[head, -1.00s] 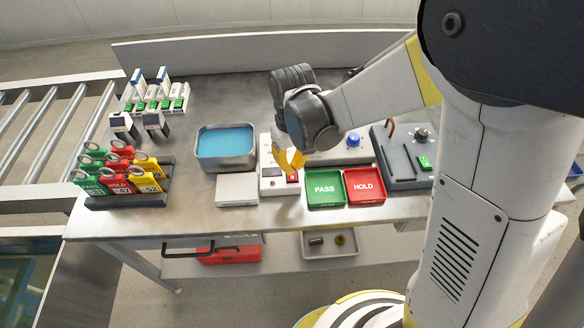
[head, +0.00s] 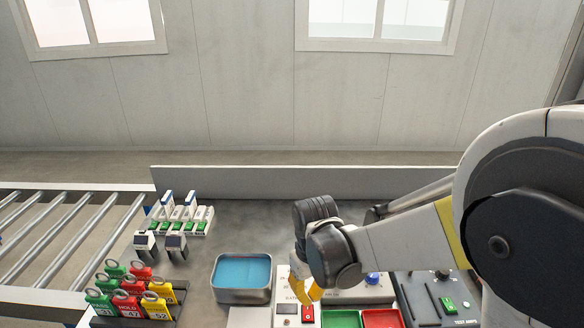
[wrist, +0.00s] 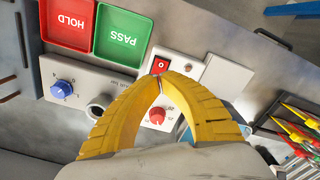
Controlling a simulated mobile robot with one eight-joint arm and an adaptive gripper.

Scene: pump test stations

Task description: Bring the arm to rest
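My arm reaches over the bench from the right in the head view. My gripper (head: 308,292) has yellow fingers and hangs above the small white station with a red switch (head: 308,313). In the wrist view the two curved fingers meet at their tips (wrist: 160,80), and I see nothing between them. The tips appear just by the red rocker switch (wrist: 160,65); I cannot tell whether they touch it. A red knob (wrist: 157,115) shows between the fingers.
The PASS tray (wrist: 122,35) and HOLD tray (wrist: 68,22) lie beside the station. A blue-filled bin (head: 242,294), a rack of colored tags (head: 130,300) and a grey test unit (head: 440,300) stand around. A low back panel (head: 300,180) edges the bench.

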